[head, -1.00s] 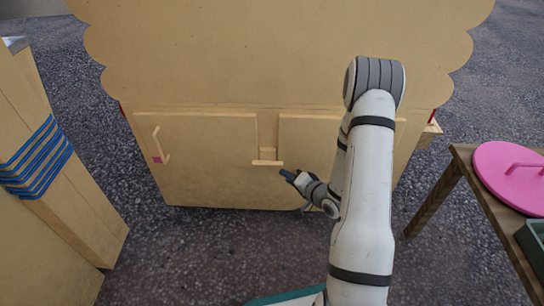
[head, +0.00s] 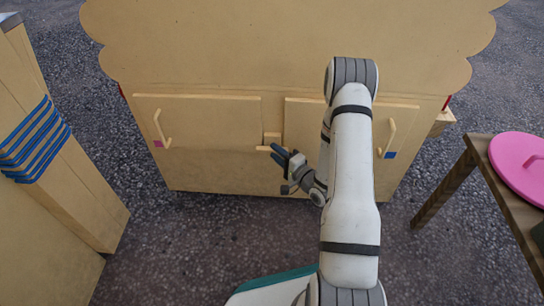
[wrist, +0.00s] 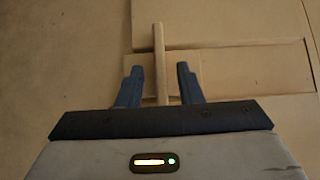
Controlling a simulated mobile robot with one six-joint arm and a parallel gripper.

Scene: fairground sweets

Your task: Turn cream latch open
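The cream latch (head: 264,148) is a short bar on a small block (head: 272,137) between the two cupboard doors. It lies level in the head view. In the wrist view the latch bar (wrist: 158,50) runs up the picture between my fingers. My gripper (head: 279,153) is at the latch's right end. In the wrist view my gripper (wrist: 160,75) is open, one dark blue finger on each side of the bar, with a gap visible on both sides. Part of the latch's right end is hidden by the fingers in the head view.
The left door (head: 210,120) has a handle (head: 160,128) with a pink patch. The right door (head: 305,120), partly behind my arm, has a handle (head: 390,138) with a blue patch. A wooden table (head: 480,190) with a pink lid (head: 520,165) stands right. A post with blue rope (head: 35,145) stands left.

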